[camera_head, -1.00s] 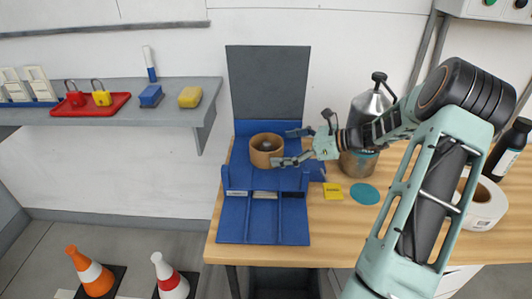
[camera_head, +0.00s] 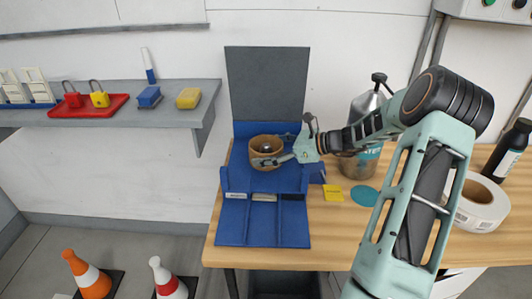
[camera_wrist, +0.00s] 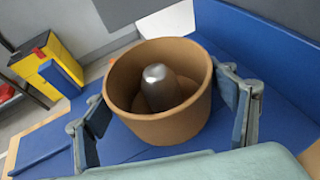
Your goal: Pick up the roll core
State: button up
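The roll core (camera_head: 257,150) is a short brown open cylinder. It stands upright on the blue stand (camera_head: 233,177), on the wooden bench. In the wrist view the core (camera_wrist: 155,128) has a rounded metal post (camera_wrist: 158,85) inside it, its base hidden. My gripper (camera_head: 273,149) reaches in from the right, with one finger behind the core and one in front. In the wrist view my gripper (camera_wrist: 160,108) has its fingers spread on either side of the core. The left finger is very close to the wall; I cannot tell if it touches.
A grey panel (camera_head: 265,82) rises behind the stand. A metal canister (camera_head: 366,105), a yellow pad (camera_head: 333,193) and a teal disc (camera_head: 364,196) are to the right. A white roll (camera_head: 481,205) lies farther right. A grey shelf (camera_head: 120,116) juts out at left.

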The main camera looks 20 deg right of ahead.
jog(key=shift+c, duration=0.8)
